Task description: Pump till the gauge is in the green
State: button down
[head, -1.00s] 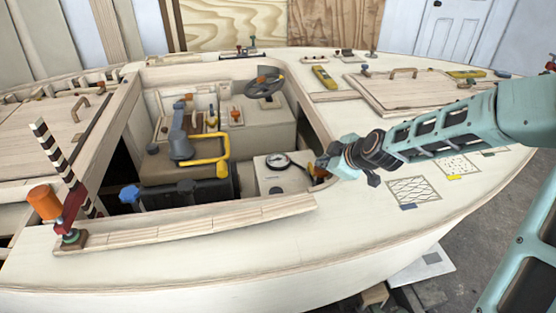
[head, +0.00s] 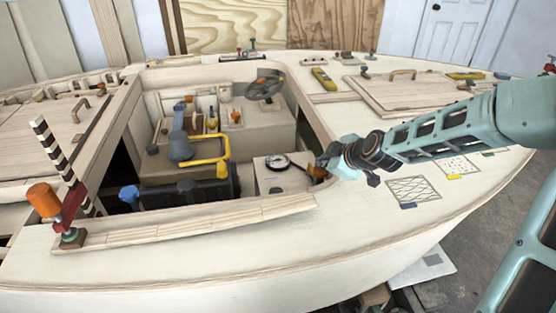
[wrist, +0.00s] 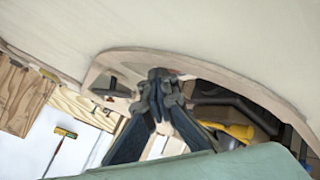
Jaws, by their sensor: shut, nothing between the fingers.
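The gauge (head: 277,162) is a small round white dial with a dark rim on a pale box at the right of the cockpit. Its needle and any green zone are too small to read. A grey post with a blue top (head: 180,135) and a bent yellow handle (head: 211,150) stand left of it; I cannot tell which part is the pump. My gripper (head: 324,168) is at the cockpit's right edge, just right of the gauge box, near an orange item there. In the wrist view my gripper's (wrist: 158,76) dark fingers meet, shut and empty.
A steering wheel (head: 264,87) stands at the back of the cockpit. A black box (head: 190,192) lies low in front. A striped pole (head: 55,155) and an orange cylinder (head: 43,199) stand on the left. The deck to the right has a hatch (head: 415,90).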

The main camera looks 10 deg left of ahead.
jog(key=shift+s+d+f+b, duration=0.1)
jog(key=shift+s+f+b, duration=0.15)
jog(key=shift+f, duration=0.35)
jog(key=shift+s+d+f+b, duration=0.1)
jog(key=shift+s+f+b, duration=0.15)
jog(key=shift+f, duration=0.4)
jog(key=shift+s+d+f+b, duration=0.1)
jog(key=shift+s+f+b, duration=0.15)
jog(key=shift+f, duration=0.35)
jog(key=shift+r, duration=0.2)
jog(key=shift+d+r+p, duration=0.15)
jog(key=shift+r+p, duration=0.05)
jog(key=shift+p, duration=0.5)
jog(key=shift+r, duration=0.1)
jog(key=r+p, duration=0.1)
jog(key=w+r+p, duration=0.1)
jog(key=p, duration=0.1)
jog(key=shift+r+g, duration=0.2)
jog(key=shift+g, duration=0.1)
jog(key=r+p, duration=0.2)
jog(key=r, duration=0.1)
jog(key=shift+s+d+r, duration=0.15)
jog(key=shift+d+r, duration=0.05)
jog(key=shift+r, duration=0.1)
jog(key=shift+a, duration=0.15)
jog(key=shift+a, duration=0.1)
